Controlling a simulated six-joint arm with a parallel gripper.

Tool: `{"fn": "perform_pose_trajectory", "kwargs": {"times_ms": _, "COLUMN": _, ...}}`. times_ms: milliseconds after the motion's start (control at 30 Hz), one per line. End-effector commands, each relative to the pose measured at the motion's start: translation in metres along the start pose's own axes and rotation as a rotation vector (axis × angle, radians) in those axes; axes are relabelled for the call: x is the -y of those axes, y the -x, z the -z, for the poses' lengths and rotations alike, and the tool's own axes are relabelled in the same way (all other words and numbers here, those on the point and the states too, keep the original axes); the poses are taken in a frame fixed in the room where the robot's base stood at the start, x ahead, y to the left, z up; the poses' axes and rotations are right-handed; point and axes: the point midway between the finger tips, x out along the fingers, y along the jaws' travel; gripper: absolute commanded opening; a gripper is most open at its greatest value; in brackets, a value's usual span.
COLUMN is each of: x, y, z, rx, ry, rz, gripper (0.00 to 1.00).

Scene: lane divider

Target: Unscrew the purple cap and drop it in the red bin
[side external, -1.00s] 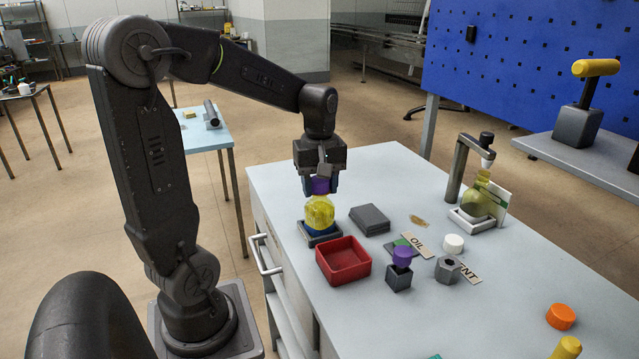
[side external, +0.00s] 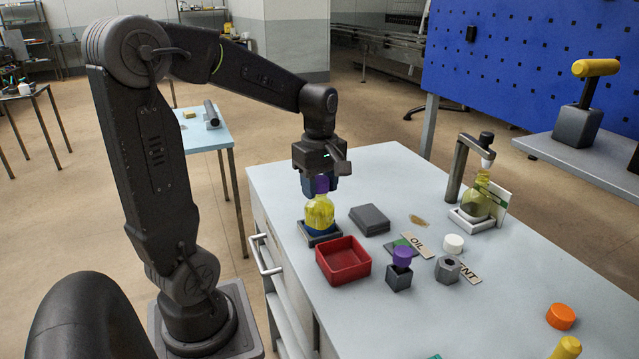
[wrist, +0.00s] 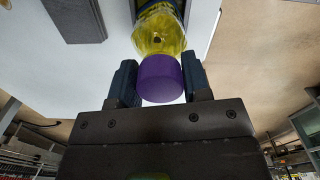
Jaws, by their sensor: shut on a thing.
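A bottle of yellow liquid (side external: 319,213) stands upright in a dark square holder (side external: 320,239) near the table's left edge. The purple cap (side external: 322,184) is on top of the bottle, and it also shows in the wrist view (wrist: 160,79) above the yellow bottle (wrist: 159,32). My gripper (side external: 320,182) points down over the bottle and is shut on the cap, one finger on each side. The red bin (side external: 343,261) is an open, empty square tray just in front of the holder. I cannot tell how far the cap is turned on its thread.
A grey block (side external: 370,219) lies right of the bottle. A second purple cap (side external: 402,256) sits on a small dark block. A hex nut (side external: 448,269), a white cap (side external: 453,243) and a bottle on a stand (side external: 477,203) are farther right.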

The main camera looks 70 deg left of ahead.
Motion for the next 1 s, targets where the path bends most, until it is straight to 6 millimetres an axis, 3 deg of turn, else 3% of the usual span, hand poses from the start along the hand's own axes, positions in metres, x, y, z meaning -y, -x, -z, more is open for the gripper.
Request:
{"fn": "perform_pose_trajectory", "kwargs": {"times_ms": 767, "x": -0.0003, "y": 0.0006, "z": 0.0005, "rx": -0.002, "ry": 0.177, "rz": -0.002, "gripper": 0.30}}
{"fn": "perform_pose_trajectory", "kwargs": {"times_ms": 1000, "x": -0.0003, "y": 0.0007, "z": 0.0005, "rx": -0.001, "ry": 0.319, "rz": -0.002, "gripper": 0.30}}
